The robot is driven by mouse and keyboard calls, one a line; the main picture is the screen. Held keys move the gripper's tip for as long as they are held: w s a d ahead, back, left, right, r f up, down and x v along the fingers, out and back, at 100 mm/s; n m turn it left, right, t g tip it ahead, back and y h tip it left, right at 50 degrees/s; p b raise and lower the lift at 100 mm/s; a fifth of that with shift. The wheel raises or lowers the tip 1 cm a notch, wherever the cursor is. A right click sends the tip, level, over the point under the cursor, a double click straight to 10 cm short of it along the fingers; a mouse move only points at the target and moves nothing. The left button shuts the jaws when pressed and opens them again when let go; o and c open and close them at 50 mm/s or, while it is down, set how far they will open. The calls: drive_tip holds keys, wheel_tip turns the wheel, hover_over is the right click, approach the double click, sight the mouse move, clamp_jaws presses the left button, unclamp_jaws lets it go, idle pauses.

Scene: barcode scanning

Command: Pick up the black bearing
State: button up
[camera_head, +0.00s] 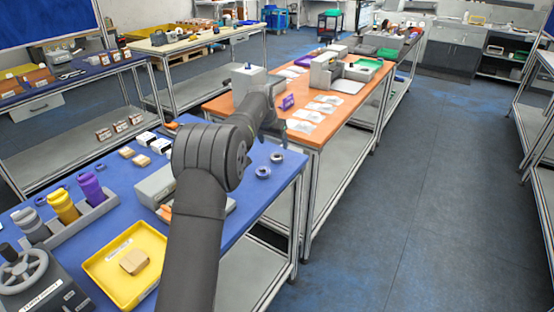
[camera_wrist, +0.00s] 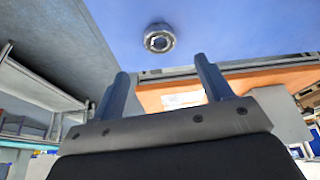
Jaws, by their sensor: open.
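Two small ring-shaped bearings lie on the blue table near its right edge in the head view, a nearer one (camera_head: 263,172) and a farther one (camera_head: 277,157). They are too small there to tell which is black. In the wrist view one round bearing (camera_wrist: 159,40) shows a grey metallic rim and a darker centre, resting on the blue surface. My gripper (camera_wrist: 161,66) is open with nothing between its two fingers. The bearing appears beyond the fingertips, roughly in line with the gap, and apart from them. In the head view my arm hides part of the table.
The blue table (camera_head: 232,228) also carries a yellow tray (camera_head: 108,268) with a tan block, a rack of coloured bottles (camera_head: 92,190) and a grey box (camera_head: 153,186). An orange table (camera_head: 310,138) adjoins behind. The surface around the bearings is mostly clear.

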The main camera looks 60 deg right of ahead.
sight(276, 157)
drive_tip(key=x, duration=0.3)
drive_tip(key=shift+a+x, duration=0.15)
drive_tip(key=shift+x, duration=1.15)
drive_tip(key=shift+a+x, duration=0.15)
drive_tip(key=shift+x, duration=1.2)
drive_tip(key=c, duration=1.1)
drive_tip(key=shift+c, duration=0.2)
